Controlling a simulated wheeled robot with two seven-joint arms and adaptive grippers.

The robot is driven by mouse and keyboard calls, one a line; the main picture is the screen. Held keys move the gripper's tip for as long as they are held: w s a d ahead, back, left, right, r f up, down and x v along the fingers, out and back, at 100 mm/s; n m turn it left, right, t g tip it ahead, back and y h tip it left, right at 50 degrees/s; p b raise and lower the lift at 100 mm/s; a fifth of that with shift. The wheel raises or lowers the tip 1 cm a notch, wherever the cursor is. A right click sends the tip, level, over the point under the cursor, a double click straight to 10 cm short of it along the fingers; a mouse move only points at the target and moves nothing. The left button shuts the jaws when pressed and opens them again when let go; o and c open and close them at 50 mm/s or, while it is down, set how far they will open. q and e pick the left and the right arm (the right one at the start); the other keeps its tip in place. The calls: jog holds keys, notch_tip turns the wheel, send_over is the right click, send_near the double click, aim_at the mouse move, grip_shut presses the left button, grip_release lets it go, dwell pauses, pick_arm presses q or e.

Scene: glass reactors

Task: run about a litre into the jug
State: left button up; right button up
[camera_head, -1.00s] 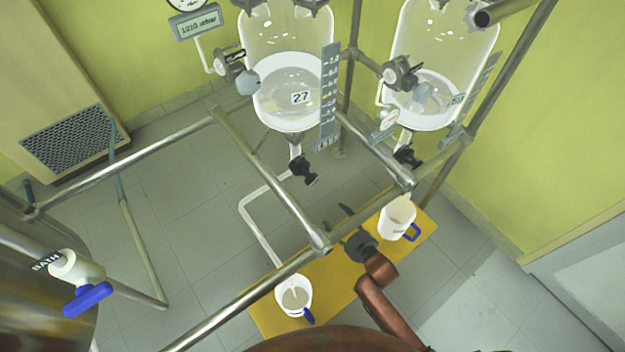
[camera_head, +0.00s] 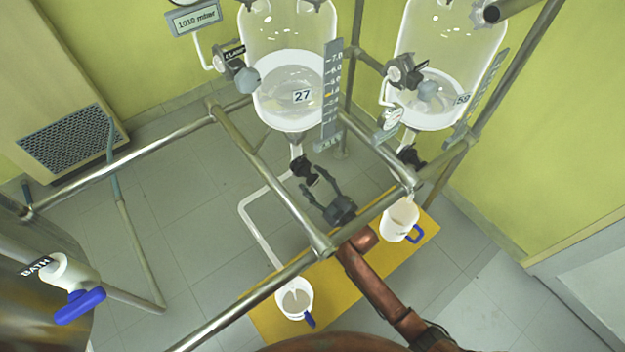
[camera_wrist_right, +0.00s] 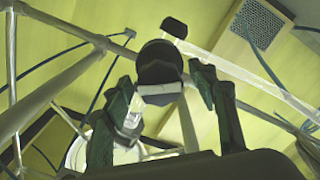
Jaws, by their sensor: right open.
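Reactor 27 (camera_head: 290,92) is a glass vessel with liquid in its lower part and a level scale (camera_head: 331,95) at its right. Its black bottom valve (camera_head: 302,169) sits under the vessel. My right gripper (camera_head: 313,181) is open just below and right of that valve, fingers pointing at it. In the right wrist view a black round knob (camera_wrist_right: 160,62) shows between the open fingers, with clear gaps at both sides. A white jug with a blue handle (camera_head: 294,298) stands at lower centre; a second one (camera_head: 399,219) stands further right. My left gripper is out of view.
Both jugs stand on a yellow mat (camera_head: 348,283). Metal frame rails (camera_head: 265,175) cross between the vessels and the mat. A second reactor (camera_head: 440,85) hangs at the right. A blue-handled tap (camera_head: 78,303) marked BATH is at lower left.

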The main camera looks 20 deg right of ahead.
jog(key=shift+w, duration=0.1)
jog(key=shift+c, duration=0.4)
jog(key=c, duration=1.1)
jog(key=shift+r, duration=0.1)
